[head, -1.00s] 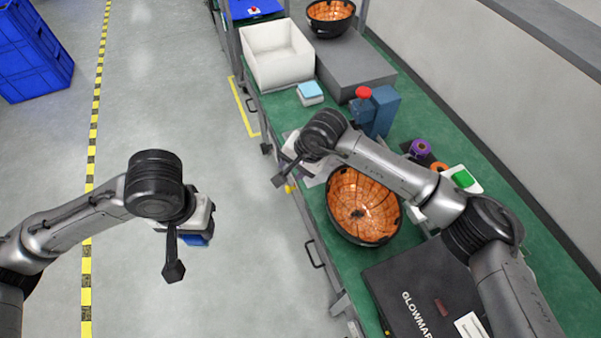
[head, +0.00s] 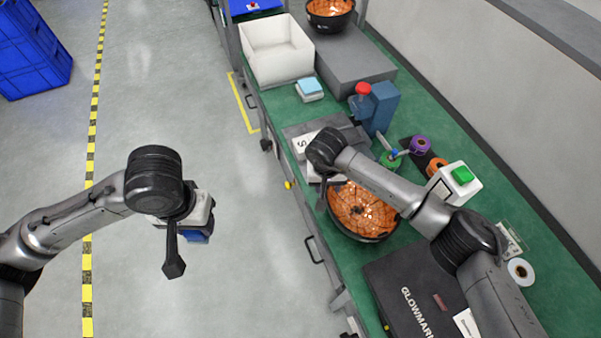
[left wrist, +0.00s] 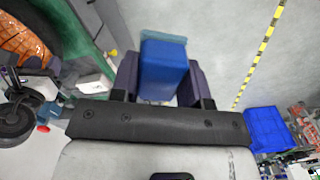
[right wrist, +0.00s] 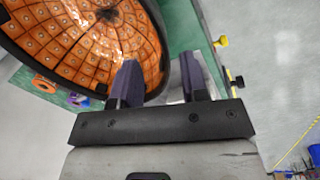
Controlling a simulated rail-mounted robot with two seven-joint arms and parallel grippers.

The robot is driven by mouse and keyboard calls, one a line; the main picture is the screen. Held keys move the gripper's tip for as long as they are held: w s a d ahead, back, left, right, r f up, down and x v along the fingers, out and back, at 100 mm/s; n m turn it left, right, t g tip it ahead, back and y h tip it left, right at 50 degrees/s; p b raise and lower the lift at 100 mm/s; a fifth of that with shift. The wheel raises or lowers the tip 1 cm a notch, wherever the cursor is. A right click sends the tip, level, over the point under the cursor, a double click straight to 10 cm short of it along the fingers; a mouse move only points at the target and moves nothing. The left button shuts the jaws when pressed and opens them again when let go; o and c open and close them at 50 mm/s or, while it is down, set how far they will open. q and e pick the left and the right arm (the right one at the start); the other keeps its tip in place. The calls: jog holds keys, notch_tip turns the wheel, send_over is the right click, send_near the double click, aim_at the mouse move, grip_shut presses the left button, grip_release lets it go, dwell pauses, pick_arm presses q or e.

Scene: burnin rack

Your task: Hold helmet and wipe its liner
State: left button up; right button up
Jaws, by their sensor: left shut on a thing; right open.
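The helmet (head: 362,212) lies open side up on the green bench, its orange gridded liner showing. Its far edge is partly hidden by my right arm. My right gripper (right wrist: 160,80) is open, with the helmet's dark rim close beside its fingers; contact cannot be told. The helmet's liner fills the upper left of the right wrist view (right wrist: 90,40). My left gripper (left wrist: 160,82) is shut on a blue pad (left wrist: 164,66) with a teal far edge. It holds the pad over the floor, left of the bench and away from the helmet.
A black case (head: 415,290) lies just nearer than the helmet. A button box (head: 455,183), tape rolls (head: 421,145) and a red-capped bottle (head: 361,103) stand along the bench. A white bin (head: 277,55) and another orange-lined bowl (head: 330,12) are farther back.

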aim_at(328, 194)
jog(key=shift+d+f, duration=0.15)
jog(key=shift+f, duration=1.2)
jog(key=shift+d+f, duration=0.1)
jog(key=shift+f, duration=1.2)
jog(key=shift+c, duration=0.5)
grip_shut()
